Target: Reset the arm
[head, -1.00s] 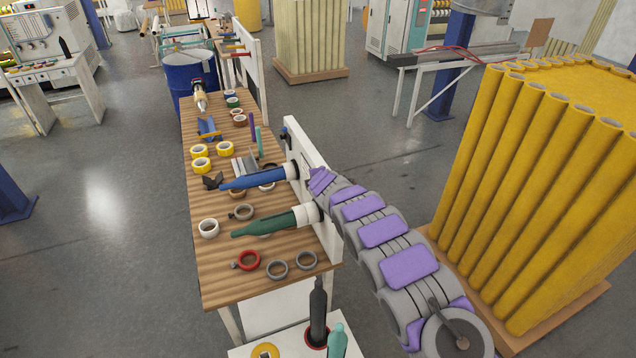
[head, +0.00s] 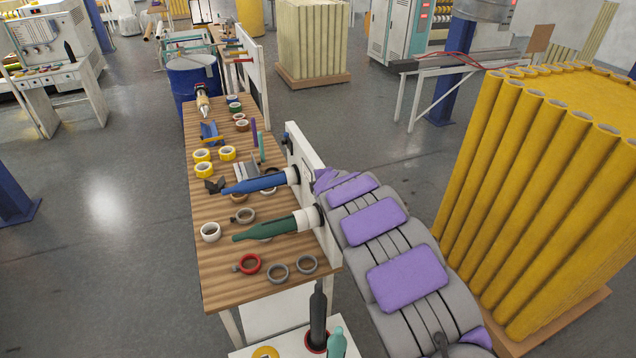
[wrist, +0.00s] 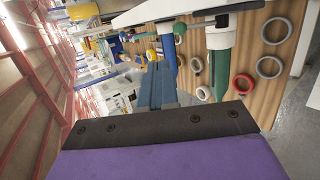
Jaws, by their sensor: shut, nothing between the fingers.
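My arm, with grey links and purple pads, rises from the bottom right of the head view to the white upright panel (head: 305,165) at the table's right edge. Its far end is hidden from the head camera. In the wrist view, my gripper (wrist: 157,68) shows as two blue-grey fingers close together beyond a dark bracket, with nothing between them. A blue spindle (head: 258,182) and a green spindle (head: 270,228) stick out from the panel over the table. The green spindle (wrist: 221,62) also shows right of the fingers in the wrist view.
The wooden table (head: 225,285) holds tape rolls, including a red one (head: 249,263) and several yellow ones. A stack of yellow tubes (head: 540,180) stands right of my arm. A white stand with a black spindle (head: 318,310) is in front. Floor left of the table is clear.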

